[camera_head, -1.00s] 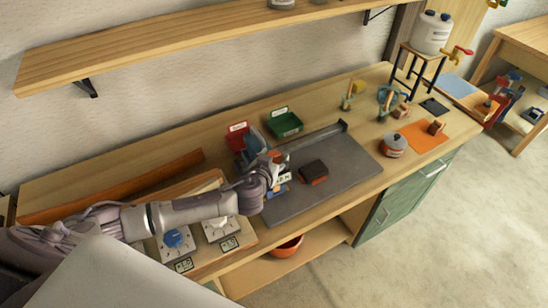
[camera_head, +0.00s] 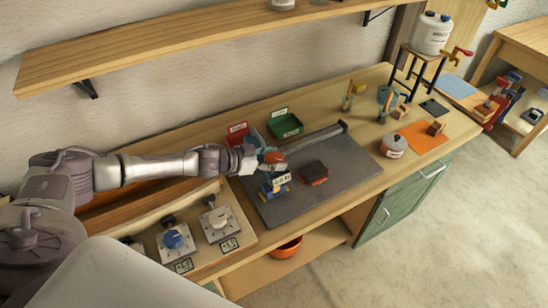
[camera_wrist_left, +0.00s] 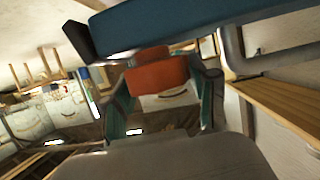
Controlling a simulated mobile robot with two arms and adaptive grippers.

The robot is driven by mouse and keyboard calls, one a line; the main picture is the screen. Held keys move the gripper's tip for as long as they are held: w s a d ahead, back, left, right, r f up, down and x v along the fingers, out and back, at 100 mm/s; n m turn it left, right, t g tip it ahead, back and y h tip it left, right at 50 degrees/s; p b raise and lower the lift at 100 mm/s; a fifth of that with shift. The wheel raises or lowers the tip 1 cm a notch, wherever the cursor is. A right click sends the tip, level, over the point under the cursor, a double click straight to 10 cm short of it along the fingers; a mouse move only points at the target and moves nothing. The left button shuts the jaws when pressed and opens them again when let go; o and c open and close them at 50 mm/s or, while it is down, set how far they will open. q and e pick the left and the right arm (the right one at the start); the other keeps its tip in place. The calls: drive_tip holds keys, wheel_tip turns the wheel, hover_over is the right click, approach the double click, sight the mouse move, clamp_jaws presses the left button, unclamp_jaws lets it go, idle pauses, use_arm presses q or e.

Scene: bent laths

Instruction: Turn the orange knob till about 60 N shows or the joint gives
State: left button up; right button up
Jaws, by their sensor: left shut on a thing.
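The orange knob (camera_head: 273,157) is on a blue test fixture (camera_head: 274,188) at the left part of the grey plate. My left gripper (camera_head: 268,162) reaches it from the left and is shut on it. In the left wrist view the orange knob (camera_wrist_left: 158,76) sits between my gripper's two fingers (camera_wrist_left: 165,95). A small pale display (camera_head: 281,181) faces out on the fixture below the knob; its digits are too small to read surely. The lath and its joint cannot be made out. My right gripper is not in view.
A red bin (camera_head: 238,134) and a green bin (camera_head: 286,126) stand behind the grey plate (camera_head: 345,170). Dial boxes (camera_head: 218,222) stand at front left.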

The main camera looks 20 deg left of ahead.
use_arm(q)
drive_tip(key=shift+w+a+m+g+h, duration=0.15)
drive_tip(key=shift+m+g+h, duration=0.45)
drive_tip(key=shift+m+g, duration=0.35)
drive_tip(key=shift+f+m+g+h+b, duration=0.15)
drive_tip(key=shift+m+g+h+b, duration=0.55)
drive_tip(key=shift+m+b, duration=0.25)
drive_tip(key=m+g+b, duration=0.2)
drive_tip(key=g+b, duration=0.1)
drive_tip(key=b, duration=0.1)
drive_tip(key=m+g+h+b, duration=0.1)
drive_tip(key=m+g+b, duration=0.2)
drive_tip(key=b, duration=0.2)
drive_tip(key=shift+f+m+g+h, duration=0.1)
drive_tip(key=shift+m+g+h, duration=0.2)
drive_tip(key=shift+g, duration=0.05)
drive_tip(key=shift+m+g+b, duration=0.3)
drive_tip(key=shift+b, duration=0.3)
drive_tip(key=shift+s+r, duration=0.2)
drive_tip(key=o, duration=1.2)
drive_tip(key=shift+d, duration=0.2)
